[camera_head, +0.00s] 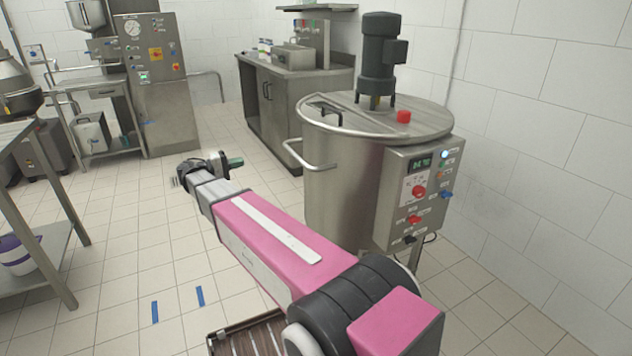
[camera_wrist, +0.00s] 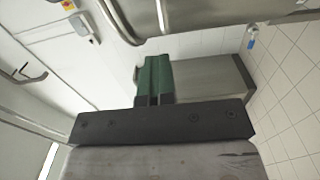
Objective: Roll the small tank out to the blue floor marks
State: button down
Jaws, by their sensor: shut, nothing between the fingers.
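The small tank (camera_head: 345,185) is a round steel vessel on the right. A dark motor stands on its lid, and a control box (camera_head: 415,190) is on its front right. A bent steel handle (camera_head: 297,158) sticks out from its left side. Two blue floor marks (camera_head: 155,311) (camera_head: 199,296) lie on the tiles at the lower left, left of my arm. My gripper (camera_head: 236,162) is left of the handle, with a gap between them in the picture. Its green fingers (camera_wrist: 153,76) are shut and empty in the wrist view. My arm hides the floor left of the tank.
A steel cabinet (camera_head: 275,100) stands behind the tank. A machine (camera_head: 150,75) is at the back left and a steel table (camera_head: 25,130) at the left edge. The tiled floor between is open. A brown grate (camera_head: 240,340) lies at the bottom. The wall is close right of the tank.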

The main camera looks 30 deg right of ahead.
jog(key=a, duration=0.6)
jog(key=shift+s+a, duration=0.15)
jog(key=shift+a, duration=0.2)
jog(key=shift+a, duration=0.15)
dwell(0.3)
